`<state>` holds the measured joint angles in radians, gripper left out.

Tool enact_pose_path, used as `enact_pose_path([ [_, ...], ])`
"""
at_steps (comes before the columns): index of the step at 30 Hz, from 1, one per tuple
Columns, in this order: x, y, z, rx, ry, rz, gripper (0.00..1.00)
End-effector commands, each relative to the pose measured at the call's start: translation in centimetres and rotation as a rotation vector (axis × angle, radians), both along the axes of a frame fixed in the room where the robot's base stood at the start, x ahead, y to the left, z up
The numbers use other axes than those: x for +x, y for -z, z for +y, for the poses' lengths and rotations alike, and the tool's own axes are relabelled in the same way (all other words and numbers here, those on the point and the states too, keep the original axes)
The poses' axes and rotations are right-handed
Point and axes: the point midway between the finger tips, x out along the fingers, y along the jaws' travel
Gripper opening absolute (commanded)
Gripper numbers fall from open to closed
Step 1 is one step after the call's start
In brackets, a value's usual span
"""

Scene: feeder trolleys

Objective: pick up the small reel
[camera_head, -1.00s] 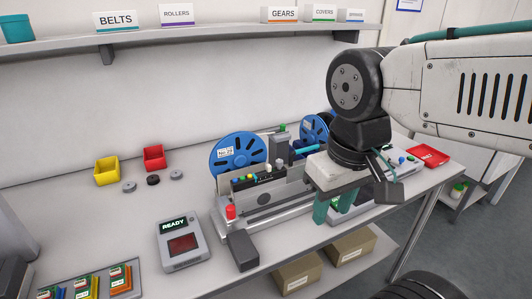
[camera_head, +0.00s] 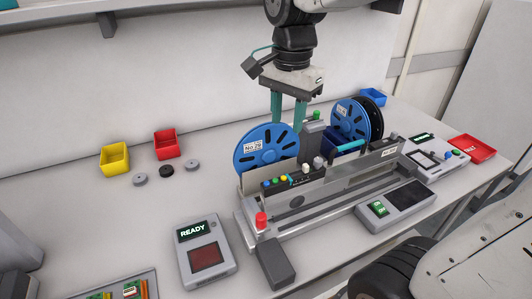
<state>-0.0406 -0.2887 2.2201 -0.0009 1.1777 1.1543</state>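A blue reel (camera_head: 260,160) with a white label stands upright at the left end of the grey feeder trolley (camera_head: 325,212). A second blue reel (camera_head: 349,122) stands upright farther right, with a black reel (camera_head: 375,118) just behind it. The right blue reel looks smaller, but it is also farther away, so I cannot be sure which is the small reel. My gripper (camera_head: 289,118) points down with two teal fingers apart and nothing seen between them. Its fingertips are over the back right edge of the left reel; whether they touch it I cannot tell.
A grey post with a green top (camera_head: 315,128) stands close right of my fingers. A READY box (camera_head: 206,252), a yellow bin (camera_head: 115,159), a red bin (camera_head: 166,144), a blue bin (camera_head: 373,97) and a red tray (camera_head: 472,148) are around.

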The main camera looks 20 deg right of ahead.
Motion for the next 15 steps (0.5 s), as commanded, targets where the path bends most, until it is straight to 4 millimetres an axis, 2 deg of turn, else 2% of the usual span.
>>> enact_pose_path([
  [1,1.9,0.4,0.3,0.002,0.104,0.014,0.37],
  [3,3.8,0.7,0.6,0.005,0.235,0.022,0.37],
  [6,5.6,1.1,0.9,0.006,0.366,0.027,0.37],
  [10,6.7,1.7,1.2,0.006,0.447,0.033,0.37],
  [15,6.8,3.4,1.3,0.006,0.461,0.035,0.37],
])
